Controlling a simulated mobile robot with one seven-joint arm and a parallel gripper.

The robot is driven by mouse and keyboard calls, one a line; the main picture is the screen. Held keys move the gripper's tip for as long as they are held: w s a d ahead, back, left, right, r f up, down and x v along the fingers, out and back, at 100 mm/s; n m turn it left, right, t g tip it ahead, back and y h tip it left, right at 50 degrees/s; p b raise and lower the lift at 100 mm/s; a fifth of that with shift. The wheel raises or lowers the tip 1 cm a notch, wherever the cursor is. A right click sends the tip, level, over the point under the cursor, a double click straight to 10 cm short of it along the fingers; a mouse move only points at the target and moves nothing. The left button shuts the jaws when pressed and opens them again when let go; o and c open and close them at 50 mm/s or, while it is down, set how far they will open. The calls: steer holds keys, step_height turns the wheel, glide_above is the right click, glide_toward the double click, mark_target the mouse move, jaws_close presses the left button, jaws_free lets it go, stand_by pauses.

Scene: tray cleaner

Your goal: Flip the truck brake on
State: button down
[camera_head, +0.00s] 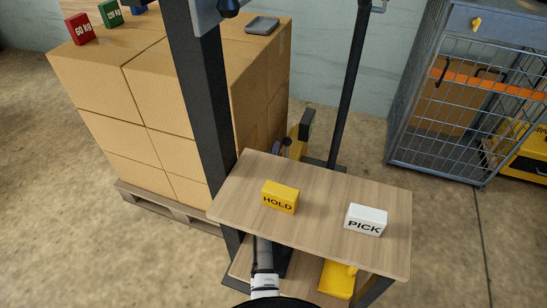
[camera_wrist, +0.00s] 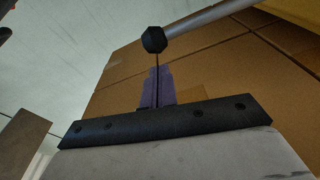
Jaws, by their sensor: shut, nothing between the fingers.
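In the wrist view, a grey metal rod with a black knob (camera_wrist: 154,40) at its end reaches in from the upper right. It looks like a lever, possibly the truck brake; I cannot tell its setting. My gripper (camera_wrist: 157,72) has its purple fingers together, shut and empty, just below the knob in the picture. Whether they touch it is unclear. In the head view, a yellow truck part (camera_head: 303,133) shows behind the wooden table. My arm runs under the table, which hides much of it; a small purple patch beside the yellow part may be my fingers.
The wooden table (camera_head: 330,236) carries a yellow HOLD block (camera_head: 280,197) and a white PICK block (camera_head: 366,219). Stacked cardboard boxes (camera_head: 165,95) on a pallet (camera_head: 165,207) stand left. A wire cage (camera_head: 440,120) stands right. Floor between the table and cage is clear.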

steer(key=shift+w+d, duration=0.2)
steer(key=shift+w, duration=0.7)
steer(key=shift+w+d, duration=0.15)
steer(key=shift+w, duration=0.75)
steer(key=shift+d+r, duration=0.1)
steer(key=shift+d, duration=0.05)
